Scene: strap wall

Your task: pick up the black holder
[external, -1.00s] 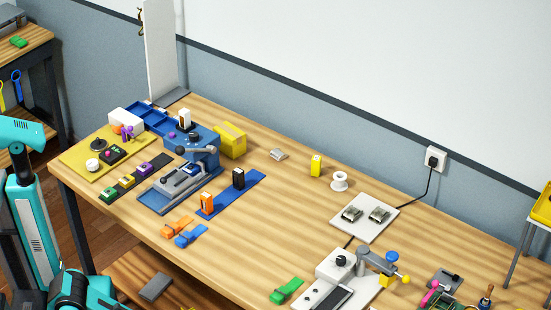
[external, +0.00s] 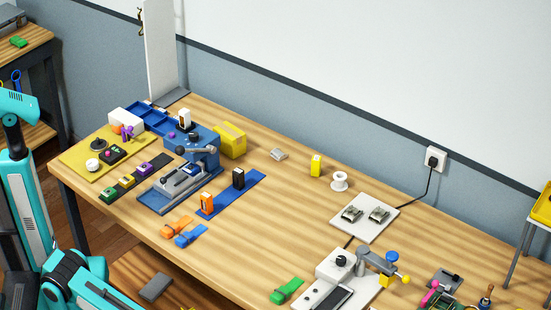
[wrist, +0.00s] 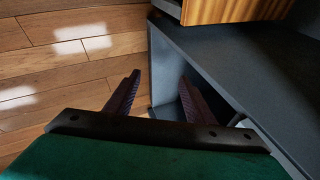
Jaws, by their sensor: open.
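A small black holder (external: 238,178) stands upright on a blue strip (external: 253,186) near the middle of the workbench in the external view. An orange holder (external: 207,204) stands at the near end of the same strip. My gripper (wrist: 159,88) shows in the wrist view with its two dark fingers apart and nothing between them. It is over the floor beside a dark grey frame, away from the black holder. The holder is not in the wrist view, and my gripper is not visible in the external view.
A blue press (external: 190,150) stands left of the strip, with a yellow box (external: 231,140) behind it. Orange and blue clips (external: 183,231) lie near the front edge. The wrist view shows a grey frame (wrist: 230,70) close by.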

